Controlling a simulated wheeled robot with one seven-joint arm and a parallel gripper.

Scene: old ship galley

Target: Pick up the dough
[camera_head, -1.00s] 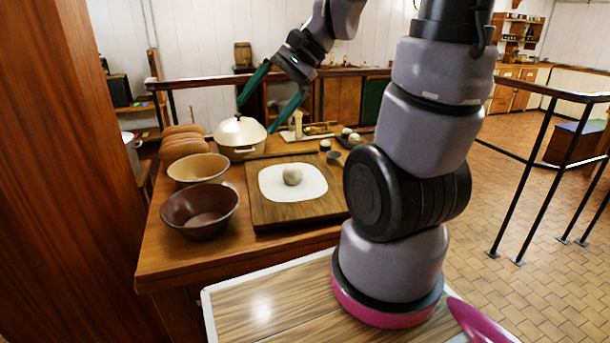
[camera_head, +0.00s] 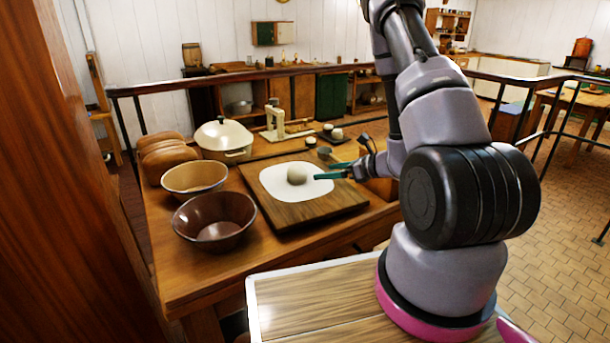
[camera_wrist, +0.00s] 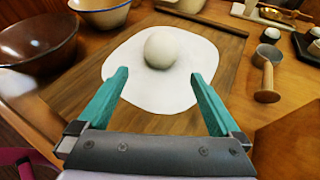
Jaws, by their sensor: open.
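The dough (camera_head: 297,174) is a pale round ball on a flat white sheet (camera_head: 275,183), which lies on a wooden board (camera_head: 302,212) on the table. In the wrist view the dough (camera_wrist: 161,48) sits just beyond and between the fingertips. My gripper (camera_wrist: 161,75) is open and empty, with teal fingers spread low over the near part of the white sheet. In the head view my gripper (camera_head: 323,170) reaches in from the right, its fingers beside the dough. I cannot tell whether a finger touches it.
A brown bowl (camera_head: 214,222) and a tan bowl (camera_head: 194,178) stand left of the board. A white lidded pot (camera_head: 223,139) and brown loaves (camera_head: 166,158) are behind them. A small scoop (camera_wrist: 267,75) lies right of the sheet. A railing (camera_head: 300,69) runs behind the table.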

